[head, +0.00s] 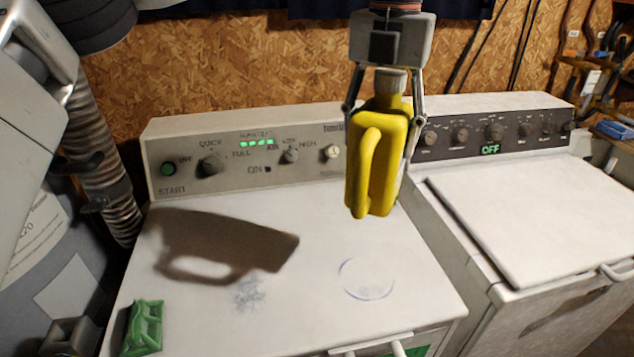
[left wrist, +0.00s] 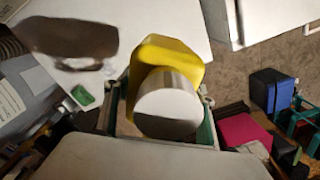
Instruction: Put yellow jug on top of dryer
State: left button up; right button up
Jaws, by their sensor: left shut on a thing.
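The yellow jug (head: 372,165), with a grey cap and a side handle, hangs upright in the head view. My left gripper (head: 384,135) is shut on it from above, with one finger on each side. In the left wrist view the jug (left wrist: 183,55) shows between the fingers, its cap toward the camera. The white machine with START, LOW and HIGH on its panel (head: 320,225) looks like the dryer. The jug is in the air over its right rear part. A dark jug-shaped shadow lies on the dryer top. My right gripper is not in view.
A small green packet (head: 143,327) lies at the dryer's front left corner. A second white machine (head: 545,215), its display reading OFF, stands to the right. Most of the dryer top is clear. A chipboard wall (head: 240,60) is behind. In the wrist view a blue box (left wrist: 271,90) stands on the floor.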

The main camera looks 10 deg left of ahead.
pick_arm(q)
jog(key=shift+w+a+r, duration=0.25)
jog(key=shift+a+r, duration=0.1)
jog(key=shift+a, duration=0.05)
jog(key=w+a+n+p, duration=0.15)
jog(key=a+n, duration=0.25)
jog(key=a, duration=1.8)
jog(key=w+a+n+p, duration=0.1)
jog(key=w+a+n, duration=0.15)
jog(key=a, duration=1.95)
notch_tip(320, 180, down, 20)
jog(key=shift+d+n, duration=0.15)
jog(key=shift+n, duration=0.2)
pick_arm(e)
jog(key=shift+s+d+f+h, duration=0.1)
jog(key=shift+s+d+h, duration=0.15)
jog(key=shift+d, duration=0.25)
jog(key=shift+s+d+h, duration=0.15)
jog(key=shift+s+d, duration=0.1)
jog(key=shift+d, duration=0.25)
pick_arm(q)
jog(key=shift+f, duration=0.15)
jog(key=o, duration=1.9)
jog(key=shift+f, duration=0.1)
jog(key=shift+o, duration=0.2)
jog(key=shift+s, duration=0.1)
